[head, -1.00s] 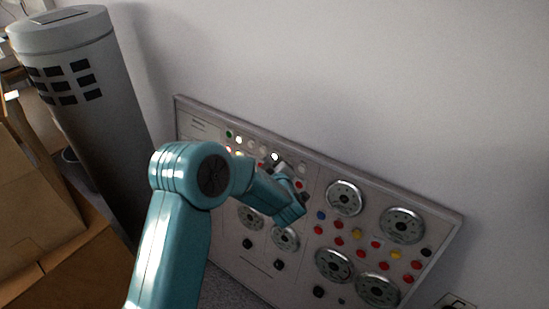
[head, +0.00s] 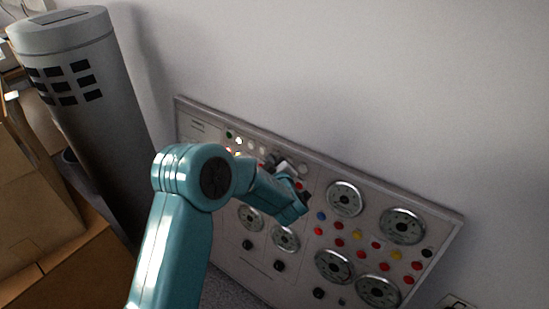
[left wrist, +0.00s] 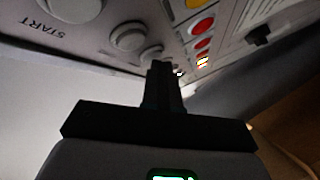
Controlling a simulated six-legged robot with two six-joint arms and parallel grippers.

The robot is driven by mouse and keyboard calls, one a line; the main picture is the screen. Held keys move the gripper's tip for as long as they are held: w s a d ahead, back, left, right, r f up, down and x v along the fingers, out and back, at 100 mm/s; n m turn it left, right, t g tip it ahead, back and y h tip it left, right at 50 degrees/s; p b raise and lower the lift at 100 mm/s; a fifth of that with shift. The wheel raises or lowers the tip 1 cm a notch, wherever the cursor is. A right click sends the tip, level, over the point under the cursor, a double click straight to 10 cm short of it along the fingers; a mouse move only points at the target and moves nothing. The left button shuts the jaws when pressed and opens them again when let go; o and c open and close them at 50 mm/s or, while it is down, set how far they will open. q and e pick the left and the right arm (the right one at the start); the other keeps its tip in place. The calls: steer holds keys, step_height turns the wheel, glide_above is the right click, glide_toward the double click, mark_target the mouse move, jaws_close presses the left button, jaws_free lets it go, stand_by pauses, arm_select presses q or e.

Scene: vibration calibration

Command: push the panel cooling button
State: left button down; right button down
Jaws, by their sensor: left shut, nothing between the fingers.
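The grey control panel (head: 225,258) leans against the wall, with dials and small round buttons. My left gripper (head: 282,161) is at the panel's upper row of buttons, right of the pale buttons (head: 251,145). In the left wrist view the shut, empty fingers (left wrist: 163,68) point at the panel face, their tips beside or over a pale round button (left wrist: 151,54). Whether they touch it cannot be told. Another pale button (left wrist: 128,36) is to the left, near the word START. No label reading cooling is legible. My right gripper is not in view.
Red buttons (left wrist: 203,26) lie right of the fingers in the left wrist view. Large dials (head: 402,225) and several red and yellow buttons fill the panel's right half. A grey cylinder (head: 75,90) and cardboard boxes (head: 60,265) stand at the left.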

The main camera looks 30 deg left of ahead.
arm_select(q)
steer(key=shift+s, duration=0.1)
stand_by(0.3)
steer(key=shift+s+r, duration=0.15)
steer(key=shift+s, duration=0.5)
steer(key=s, duration=0.3)
steer(key=s+r+b, duration=0.1)
steer(key=s, duration=0.1)
steer(key=shift+a, duration=0.25)
stand_by(0.4)
